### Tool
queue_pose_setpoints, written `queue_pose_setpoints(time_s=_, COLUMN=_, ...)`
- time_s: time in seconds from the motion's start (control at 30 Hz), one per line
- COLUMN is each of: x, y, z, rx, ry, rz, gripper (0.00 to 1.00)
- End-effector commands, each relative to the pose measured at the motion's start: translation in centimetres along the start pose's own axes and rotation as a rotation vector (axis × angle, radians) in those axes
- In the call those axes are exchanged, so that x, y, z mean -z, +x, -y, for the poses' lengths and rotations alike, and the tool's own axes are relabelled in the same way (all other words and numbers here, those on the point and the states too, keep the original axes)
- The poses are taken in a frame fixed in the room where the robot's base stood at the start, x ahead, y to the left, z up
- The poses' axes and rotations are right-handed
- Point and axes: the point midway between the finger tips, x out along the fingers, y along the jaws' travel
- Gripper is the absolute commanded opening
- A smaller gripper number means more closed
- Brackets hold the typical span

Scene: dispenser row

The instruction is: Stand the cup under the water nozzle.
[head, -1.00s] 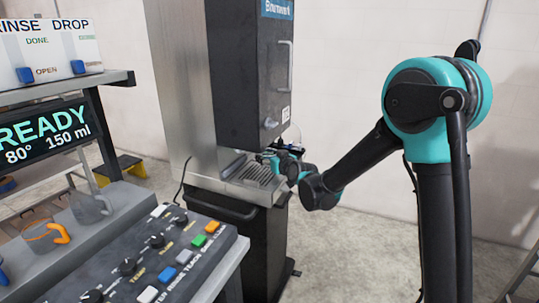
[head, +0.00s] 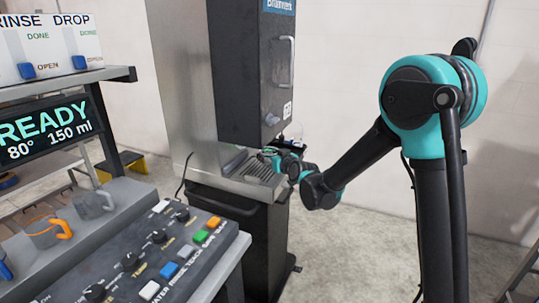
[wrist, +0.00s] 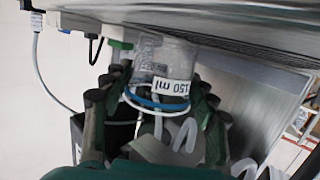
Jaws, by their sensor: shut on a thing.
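A clear cup (wrist: 176,58) with a white "150 ml" label and a blue band is between my gripper's fingers in the wrist view. My gripper (wrist: 160,80) is shut on it. In the head view my gripper (head: 279,158) is low at the dispenser's front, beside the grated drip tray (head: 262,171). The dark dispenser housing (head: 245,80) is above and to its left. The cup is too small and covered to make out clearly there. I cannot pick out the water nozzle or tell whether the cup touches the tray.
A shelf at the left holds a grey cup (head: 93,204) and a cup with an orange handle (head: 42,237). A control panel (head: 165,250) with knobs and coloured buttons stands in front. A display (head: 43,134) reads "READY 80° 150 ml".

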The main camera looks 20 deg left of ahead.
Motion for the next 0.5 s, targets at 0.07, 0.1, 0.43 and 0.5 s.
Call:
queue_pose_setpoints(time_s=0.07, x=-0.15, y=0.04, z=0.00, rx=0.000, ry=0.000, rz=0.000, gripper=0.38)
queue_pose_setpoints(time_s=0.1, x=-0.22, y=0.06, z=0.00, rx=0.000, ry=0.000, rz=0.000, gripper=0.38)
queue_pose_setpoints(time_s=0.43, x=-0.33, y=0.07, z=0.00, rx=0.000, ry=0.000, rz=0.000, gripper=0.82)
queue_pose_setpoints(time_s=0.5, x=-0.33, y=0.07, z=0.00, rx=0.000, ry=0.000, rz=0.000, gripper=0.82)
